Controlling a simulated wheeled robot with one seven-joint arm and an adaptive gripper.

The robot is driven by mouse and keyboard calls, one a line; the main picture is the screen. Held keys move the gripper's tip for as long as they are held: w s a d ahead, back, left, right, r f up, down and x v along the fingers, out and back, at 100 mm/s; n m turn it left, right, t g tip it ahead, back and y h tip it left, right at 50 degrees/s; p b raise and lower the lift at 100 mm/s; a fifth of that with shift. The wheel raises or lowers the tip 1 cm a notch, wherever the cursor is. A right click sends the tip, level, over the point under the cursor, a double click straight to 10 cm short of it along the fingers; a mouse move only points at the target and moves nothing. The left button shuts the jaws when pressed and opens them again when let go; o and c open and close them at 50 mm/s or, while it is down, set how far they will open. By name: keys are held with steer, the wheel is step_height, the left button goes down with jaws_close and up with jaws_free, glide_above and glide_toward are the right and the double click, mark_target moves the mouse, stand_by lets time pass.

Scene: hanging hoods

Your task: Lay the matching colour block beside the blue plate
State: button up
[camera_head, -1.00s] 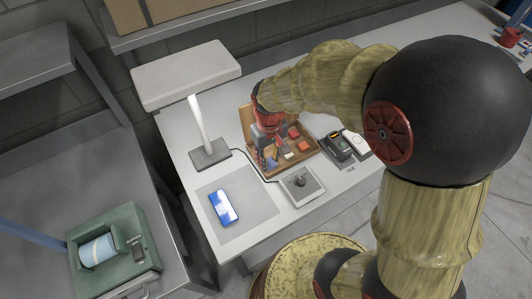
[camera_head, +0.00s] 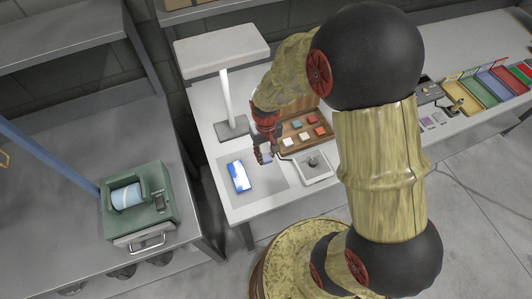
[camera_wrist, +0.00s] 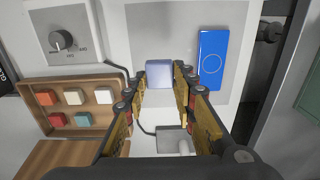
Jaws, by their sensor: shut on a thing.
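The blue plate (camera_head: 239,176) lies flat on a grey mat (camera_head: 268,193). In the wrist view the plate (camera_wrist: 213,58) is a bright blue rectangle with a thin circle on it. My gripper (camera_wrist: 159,78) is shut on a pale lavender-blue block (camera_wrist: 159,72), held between the fingertips. In the head view my gripper (camera_head: 264,148) is over the mat's upper part, right of the plate, with the block (camera_head: 267,156) partly hidden. The block is apart from the plate, to its left in the wrist view. I cannot tell its height above the mat.
A wooden tray (camera_wrist: 88,82) holds red, cream, white and teal blocks. A dial box (camera_wrist: 65,38) stands beside the mat. A lamp with its base (camera_head: 232,128) stands behind the mat, and its cable runs along the bench. The mat's front part is clear.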

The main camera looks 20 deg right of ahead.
steer(key=b, duration=0.6)
glide_toward(266, 172)
step_height(266, 172, down, 5)
steer(key=shift+w+f, duration=0.1)
steer(key=shift+f, duration=0.1)
steer(key=shift+f, duration=0.5)
stand_by(0.5)
steer(key=o, duration=1.2)
steer(key=shift+o, duration=0.2)
step_height(266, 172, up, 12)
steer(key=shift+f, duration=0.1)
